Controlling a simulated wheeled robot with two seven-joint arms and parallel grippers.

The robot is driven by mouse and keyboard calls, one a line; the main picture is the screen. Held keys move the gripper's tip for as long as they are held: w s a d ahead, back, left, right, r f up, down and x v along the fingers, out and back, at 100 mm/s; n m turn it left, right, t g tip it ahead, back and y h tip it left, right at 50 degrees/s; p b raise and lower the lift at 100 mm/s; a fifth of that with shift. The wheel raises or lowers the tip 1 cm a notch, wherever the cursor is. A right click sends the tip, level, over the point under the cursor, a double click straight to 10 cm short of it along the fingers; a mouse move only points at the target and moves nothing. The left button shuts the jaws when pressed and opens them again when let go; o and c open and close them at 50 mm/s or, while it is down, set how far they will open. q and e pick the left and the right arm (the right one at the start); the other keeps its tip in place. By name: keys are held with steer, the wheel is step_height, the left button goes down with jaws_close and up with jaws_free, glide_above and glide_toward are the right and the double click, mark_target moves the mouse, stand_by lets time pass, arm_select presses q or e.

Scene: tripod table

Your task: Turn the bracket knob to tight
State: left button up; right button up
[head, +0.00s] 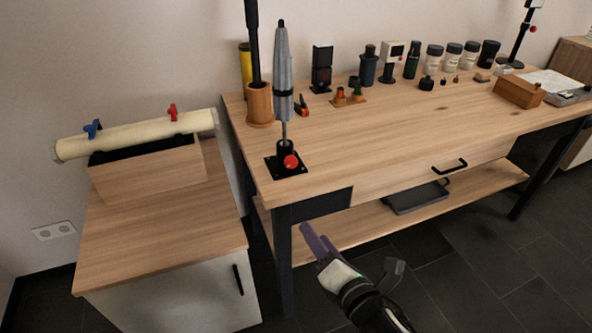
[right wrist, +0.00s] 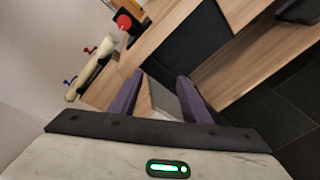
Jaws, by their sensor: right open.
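The bracket (head: 286,166) is a black plate with a short socket at the near left corner of the wooden workbench. Its round red knob (head: 290,161) faces the front. A grey, folded umbrella-like object (head: 283,75) stands upright in the socket. In the right wrist view the red knob (right wrist: 124,22) is at the top, beyond the fingers. My right gripper (head: 318,242) is in front of and below the bench edge, apart from the knob. Its purple fingers (right wrist: 160,78) are open with nothing between them. My left gripper is not in view.
The workbench (head: 400,125) carries a wooden cup (head: 259,105), jars and small tools along its back. A low cabinet (head: 160,235) at left holds a wooden box (head: 150,172) with a cream tube (head: 140,134) on it. The bench front edge lies between gripper and knob.

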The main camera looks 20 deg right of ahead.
mark_target(292, 164)
steer(key=w+r+n+t, duration=0.3)
steer(key=w+r+n, duration=0.2)
steer(key=r+n, duration=0.45)
arm_select(q)
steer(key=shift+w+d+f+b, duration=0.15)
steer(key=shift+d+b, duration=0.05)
steer(key=shift+b, duration=0.15)
arm_select(e)
steer(key=shift+n, duration=0.65)
steer(key=w, duration=0.3)
steer(key=w+f, duration=0.1)
steer(key=w, duration=0.6)
steer(key=shift+a+f, duration=0.1)
steer(key=shift+f, duration=0.15)
steer(key=c, duration=1)
steer(key=shift+c, duration=0.2)
